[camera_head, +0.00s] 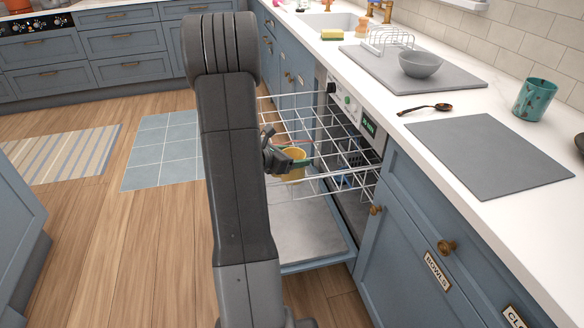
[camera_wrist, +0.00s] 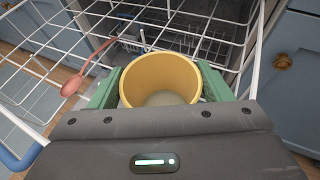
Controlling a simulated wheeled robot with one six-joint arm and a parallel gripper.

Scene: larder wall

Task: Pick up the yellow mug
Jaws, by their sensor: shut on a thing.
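The yellow mug (camera_wrist: 161,77) is between the green fingers of my gripper (camera_wrist: 160,92) in the wrist view, with its open mouth and empty inside showing. A finger touches it on each side, and my gripper is shut on it. In the head view the mug (camera_head: 293,166) shows beside my gripper (camera_head: 287,160), within the pulled-out white wire dishwasher rack (camera_head: 335,190). My arm hides part of the rack. I cannot tell whether the mug's base touches the rack.
A pinkish spoon (camera_wrist: 80,79) lies in the rack left of the mug. The open dishwasher door (camera_head: 305,236) lies below the rack. Above, the counter holds a grey bowl (camera_head: 420,64), a wooden spoon (camera_head: 425,109), a teal mug (camera_head: 534,99) and a grey mat (camera_head: 488,158).

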